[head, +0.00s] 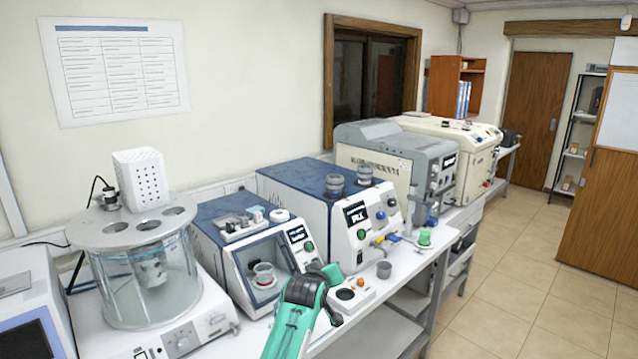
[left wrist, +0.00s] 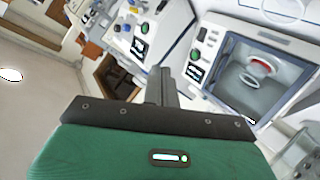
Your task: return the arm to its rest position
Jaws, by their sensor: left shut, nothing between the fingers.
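My left arm (head: 288,328), green and black, rises from the bottom middle of the head view, in front of the bench machines. Its fingers are hard to make out there. In the left wrist view my left gripper (left wrist: 158,72) shows as dark fingers closed together, with nothing between them. It appears apart from the machines behind it. My right arm and gripper are not in view.
A white bench (head: 398,292) runs along the wall. A glass bath (head: 148,290) stands left. The floor (head: 520,295) at right is clear.

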